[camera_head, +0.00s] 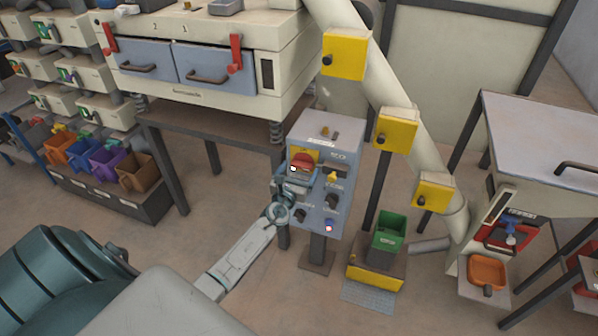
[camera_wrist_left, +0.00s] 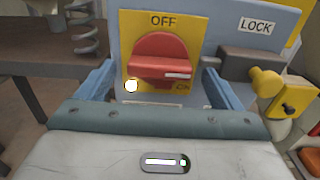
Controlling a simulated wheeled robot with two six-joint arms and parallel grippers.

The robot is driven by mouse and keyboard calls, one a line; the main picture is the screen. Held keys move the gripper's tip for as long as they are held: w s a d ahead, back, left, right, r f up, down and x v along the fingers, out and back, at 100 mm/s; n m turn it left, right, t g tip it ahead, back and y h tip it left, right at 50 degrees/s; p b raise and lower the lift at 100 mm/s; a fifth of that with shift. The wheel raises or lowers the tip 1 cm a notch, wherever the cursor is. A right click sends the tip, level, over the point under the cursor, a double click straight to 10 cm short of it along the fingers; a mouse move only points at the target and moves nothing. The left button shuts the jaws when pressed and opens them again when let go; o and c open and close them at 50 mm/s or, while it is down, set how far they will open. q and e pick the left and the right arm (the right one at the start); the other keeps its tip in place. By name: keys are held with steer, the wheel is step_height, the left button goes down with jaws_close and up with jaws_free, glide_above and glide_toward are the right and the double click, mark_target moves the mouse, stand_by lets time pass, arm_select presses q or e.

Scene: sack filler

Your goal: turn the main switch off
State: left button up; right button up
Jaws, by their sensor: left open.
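The main switch is a red rotary knob (camera_wrist_left: 163,58) on a yellow plate (camera_wrist_left: 130,25), with OFF printed at the top and ON at the lower right. Its grip bar lies roughly level, and a white mark on it is at the right, near ON. In the head view the knob (camera_head: 303,161) is on the upper left of a blue-grey control box (camera_head: 327,150). My left gripper (camera_head: 301,177) is in front of the knob. In the left wrist view its blue fingers (camera_wrist_left: 160,82) are open, one either side of the knob, with no clear contact. My right gripper is not in view.
A yellow padlock-like part (camera_wrist_left: 268,84) and a LOCK label (camera_wrist_left: 257,26) are right of the switch. Black knobs (camera_head: 331,201) and a lit button (camera_head: 328,228) sit lower on the box.

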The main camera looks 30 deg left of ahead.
arm_select(q)
steer(key=shift+w+a, duration=0.1)
steer(key=shift+w, duration=0.25)
steer(key=c, duration=1)
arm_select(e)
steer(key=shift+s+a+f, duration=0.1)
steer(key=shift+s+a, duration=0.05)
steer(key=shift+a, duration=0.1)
